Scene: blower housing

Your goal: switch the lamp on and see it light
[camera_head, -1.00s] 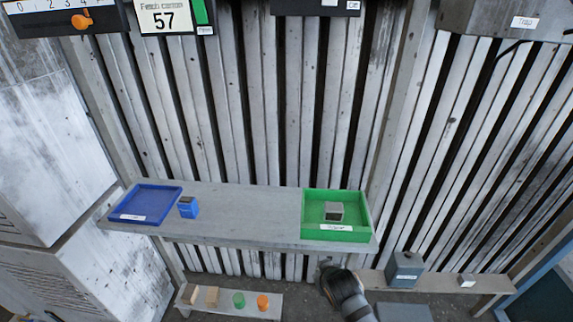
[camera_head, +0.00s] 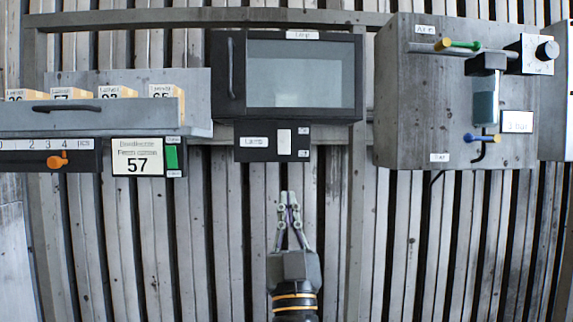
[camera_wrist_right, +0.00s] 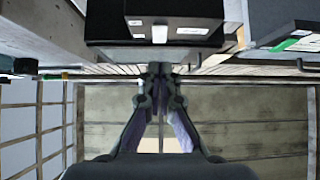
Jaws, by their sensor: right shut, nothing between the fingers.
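The lamp (camera_head: 300,72) is a black box with a grey, unlit-looking window, a handle at its left and a label on top. Below it is a black switch panel (camera_head: 272,142) with a white rocker (camera_head: 284,141) and small labels; the panel also shows in the right wrist view (camera_wrist_right: 183,30), with its white rocker (camera_wrist_right: 159,34). My right gripper (camera_head: 289,197) is shut and empty, pointing up, below the switch panel and apart from it in the picture. It also shows in the right wrist view (camera_wrist_right: 160,70). My left gripper is not in view.
At left are a grey drawer (camera_head: 110,118) with several labelled cards, a scale with an orange knob (camera_head: 57,161) and a sign reading 57 (camera_head: 137,157). At right a grey box (camera_head: 425,110) carries green and blue handles. Ribbed wall lies behind.

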